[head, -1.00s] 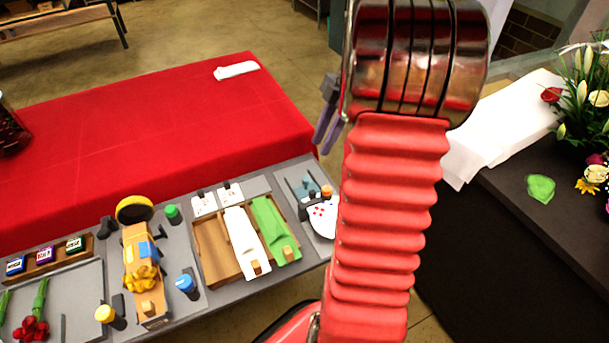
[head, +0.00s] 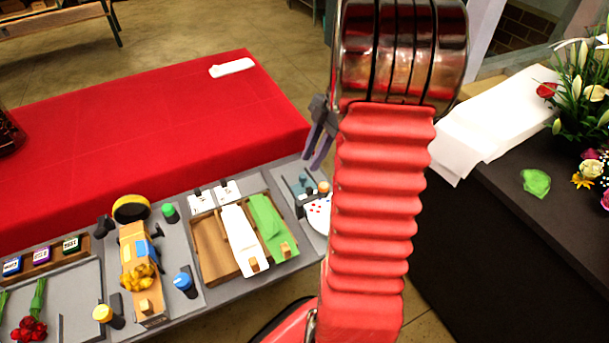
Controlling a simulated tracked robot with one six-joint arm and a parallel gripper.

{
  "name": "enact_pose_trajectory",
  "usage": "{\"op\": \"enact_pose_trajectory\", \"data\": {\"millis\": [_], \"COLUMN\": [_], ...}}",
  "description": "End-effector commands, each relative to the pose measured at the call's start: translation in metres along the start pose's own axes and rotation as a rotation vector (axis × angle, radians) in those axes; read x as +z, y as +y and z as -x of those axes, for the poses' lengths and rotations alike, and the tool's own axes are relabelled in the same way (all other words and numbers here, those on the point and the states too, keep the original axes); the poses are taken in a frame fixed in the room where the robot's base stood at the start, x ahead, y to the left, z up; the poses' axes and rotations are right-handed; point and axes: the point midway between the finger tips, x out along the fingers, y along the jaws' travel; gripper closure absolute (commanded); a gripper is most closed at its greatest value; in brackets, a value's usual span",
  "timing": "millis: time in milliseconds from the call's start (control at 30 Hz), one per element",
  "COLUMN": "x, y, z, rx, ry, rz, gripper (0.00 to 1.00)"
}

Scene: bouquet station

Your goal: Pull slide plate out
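No part is labelled as the slide plate, so I cannot tell for certain which it is. A tan fixture (head: 133,240) on the grey bench carries a yellow ring, a blue block and an orange bundle, with a small wooden knob (head: 145,306) at its near end. To its right, a wooden tray (head: 211,250) holds a white piece (head: 240,238) and a green piece (head: 268,222), each with a wooden block at its near end. My gripper (head: 312,163) shows at the left of my red arm, its two fingers apart and pointing down, above the bench's right end. Nothing shows between them.
A spotted white disc (head: 318,214) and small tools lie below my gripper. A red-covered table (head: 150,130) is behind; a dark table (head: 500,240) with flowers is at right.

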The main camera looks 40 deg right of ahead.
Motion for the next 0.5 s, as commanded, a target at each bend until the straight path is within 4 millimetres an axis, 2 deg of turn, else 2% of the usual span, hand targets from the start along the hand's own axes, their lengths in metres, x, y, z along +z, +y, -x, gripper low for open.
{"op": "enact_pose_trajectory", "data": {"millis": [300,500], "x": [-0.001,0.000], "y": [-0.001,0.000], "z": [-0.050,-0.071], "rx": [-0.003,-0.001], "ry": [0.001,0.001], "rz": [0.000,-0.001], "gripper": [0.74,0.74]}}
